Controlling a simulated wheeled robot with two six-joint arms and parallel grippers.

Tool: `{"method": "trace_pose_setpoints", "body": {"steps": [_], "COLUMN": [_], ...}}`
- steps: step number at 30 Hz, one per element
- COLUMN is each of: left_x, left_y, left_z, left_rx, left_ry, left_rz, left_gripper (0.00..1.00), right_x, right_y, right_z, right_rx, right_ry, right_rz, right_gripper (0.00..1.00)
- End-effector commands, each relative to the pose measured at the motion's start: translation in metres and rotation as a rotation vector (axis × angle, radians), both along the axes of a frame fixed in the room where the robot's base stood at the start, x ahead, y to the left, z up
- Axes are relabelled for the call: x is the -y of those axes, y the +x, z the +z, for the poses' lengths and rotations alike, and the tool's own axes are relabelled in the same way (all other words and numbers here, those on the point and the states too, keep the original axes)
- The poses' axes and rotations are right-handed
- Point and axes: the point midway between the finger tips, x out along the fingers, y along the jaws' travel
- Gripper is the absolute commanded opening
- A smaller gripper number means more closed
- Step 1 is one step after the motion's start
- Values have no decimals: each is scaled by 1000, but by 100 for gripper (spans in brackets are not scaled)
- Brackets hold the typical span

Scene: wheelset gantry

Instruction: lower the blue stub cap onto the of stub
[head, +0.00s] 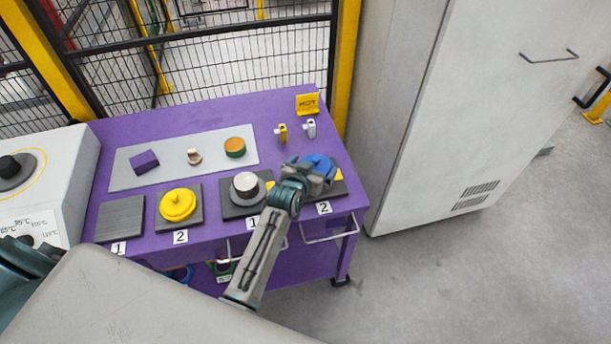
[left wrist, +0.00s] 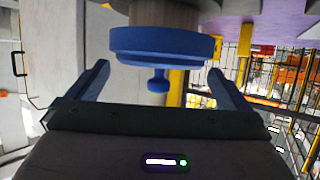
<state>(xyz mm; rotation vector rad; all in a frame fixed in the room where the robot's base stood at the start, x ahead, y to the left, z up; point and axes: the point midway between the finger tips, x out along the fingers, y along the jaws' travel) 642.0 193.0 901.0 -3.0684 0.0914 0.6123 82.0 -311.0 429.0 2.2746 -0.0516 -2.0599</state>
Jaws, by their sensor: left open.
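The blue stub cap (left wrist: 165,46) fills the top middle of the left wrist view, its small knob (left wrist: 158,80) pointing down in the picture. It lies against a grey stub (left wrist: 165,13); the picture shows no clear gap between them. My left gripper (left wrist: 159,70) is open, one finger on each side of the knob and apart from it. In the head view my left gripper (head: 312,172) is over the rightmost dark pad, labelled 2. It and its wrist hide most of the stub there. My right gripper is not in view.
The purple table (head: 215,120) also bears a yellow capped part (head: 178,205), a grey cylinder (head: 245,184) on a dark pad, and a grey mat (head: 205,172) with small parts. Yellow and white small items stand behind the gripper. A tall grey cabinet (head: 430,110) stands at right.

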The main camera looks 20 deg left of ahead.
Motion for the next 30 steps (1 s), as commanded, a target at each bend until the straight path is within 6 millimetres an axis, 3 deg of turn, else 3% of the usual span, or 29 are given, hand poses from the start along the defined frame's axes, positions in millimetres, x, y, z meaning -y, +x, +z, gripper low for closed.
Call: {"method": "trace_pose_setpoints", "body": {"steps": [6, 12, 18, 30], "left_x": [-2, -4, -4, -4], "left_y": [-39, -65, -76, -76], "left_z": [13, 25, 31, 31], "left_rx": [2, 1, 0, 1], "left_ry": [-2, -1, -1, 0], "left_rz": [1, 0, 0, 0], "left_gripper": [100, 100, 100, 100], "right_x": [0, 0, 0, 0], "right_y": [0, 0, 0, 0], "right_z": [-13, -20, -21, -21], "right_rx": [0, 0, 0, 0], "right_ry": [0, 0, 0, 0], "right_rz": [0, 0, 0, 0], "right_gripper": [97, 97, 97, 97]}}
